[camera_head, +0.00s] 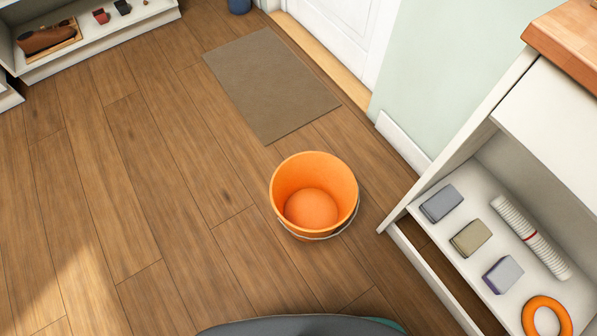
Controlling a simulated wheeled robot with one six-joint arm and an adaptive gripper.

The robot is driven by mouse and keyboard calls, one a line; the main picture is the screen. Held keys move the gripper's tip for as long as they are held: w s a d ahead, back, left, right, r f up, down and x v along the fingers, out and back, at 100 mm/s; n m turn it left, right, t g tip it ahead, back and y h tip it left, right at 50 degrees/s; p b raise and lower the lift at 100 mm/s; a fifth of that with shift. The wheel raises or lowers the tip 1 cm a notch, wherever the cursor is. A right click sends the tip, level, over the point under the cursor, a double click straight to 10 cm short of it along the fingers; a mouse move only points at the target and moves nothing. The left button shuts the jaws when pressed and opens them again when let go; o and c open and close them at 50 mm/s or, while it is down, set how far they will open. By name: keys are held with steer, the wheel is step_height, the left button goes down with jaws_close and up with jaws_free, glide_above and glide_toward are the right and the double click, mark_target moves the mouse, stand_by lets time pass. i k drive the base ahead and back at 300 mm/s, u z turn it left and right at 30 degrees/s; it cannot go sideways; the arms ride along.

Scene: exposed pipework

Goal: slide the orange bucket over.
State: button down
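An orange bucket (312,208) stands upright on the wooden floor, a little right of the middle of the head view. Its inside is visible and looks empty. A thin metal handle (318,237) hangs down along its near side. The bucket stands clear of the doormat and of the shelf unit. My gripper is not in view.
A brown doormat (270,84) lies behind the bucket, before a white door (345,30). A white cabinet (565,110) with blocks, a white hose (530,235) and an orange ring (546,316) stands right. Floor (130,190) left of the bucket is clear.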

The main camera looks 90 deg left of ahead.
mark_target(312, 193)
steer(key=u, duration=3)
